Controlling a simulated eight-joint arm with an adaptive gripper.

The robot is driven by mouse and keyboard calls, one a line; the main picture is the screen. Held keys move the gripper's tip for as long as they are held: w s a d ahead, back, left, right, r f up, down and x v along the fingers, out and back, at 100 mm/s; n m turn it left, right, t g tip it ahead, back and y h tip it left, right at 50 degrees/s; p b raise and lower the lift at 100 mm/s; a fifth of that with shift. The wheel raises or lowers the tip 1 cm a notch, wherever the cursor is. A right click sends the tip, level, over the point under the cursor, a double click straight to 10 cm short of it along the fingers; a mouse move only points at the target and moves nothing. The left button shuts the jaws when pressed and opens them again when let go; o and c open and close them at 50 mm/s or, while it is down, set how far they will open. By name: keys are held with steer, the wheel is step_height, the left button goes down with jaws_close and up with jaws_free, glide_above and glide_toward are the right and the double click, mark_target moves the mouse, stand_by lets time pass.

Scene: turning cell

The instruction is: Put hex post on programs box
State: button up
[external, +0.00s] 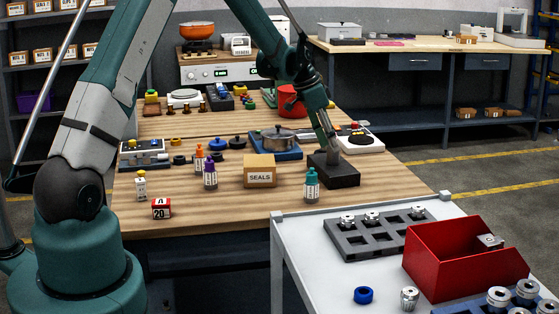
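My gripper (326,134) points down over a dark block (345,178) at the right of the wooden bench. A cardboard box (260,172) left of the block reads SEALS. I see no box that reads PROGRAMS; the labels on the shelf boxes (42,56) at the far left are mostly too small to read.
The front bench has a red bin (440,265) and a grey slotted tray (352,243).

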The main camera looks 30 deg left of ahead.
steer(key=v, duration=0.8)
steer(key=shift+r, duration=0.3)
steer(key=shift+s, duration=0.1)
steer(key=s+a+r+n+t+y, duration=0.1)
steer(key=s+r+n, duration=0.1)
steer(key=s+r, duration=0.9)
steer(key=s+a+r+n+t+y, duration=0.1)
steer(key=s+r+n, duration=0.2)
steer(key=s+r, duration=0.75)
steer(key=s+a+f+n+t, duration=0.1)
steer(key=s+f+n, duration=0.1)
steer(key=s, duration=1.3)
steer(key=s+a+f+n+t+y, duration=0.1)
steer(key=s+f, duration=0.3)
steer(key=s, duration=1.1)
steer(key=shift+a+n, duration=0.15)
steer(key=shift+n, duration=0.35)
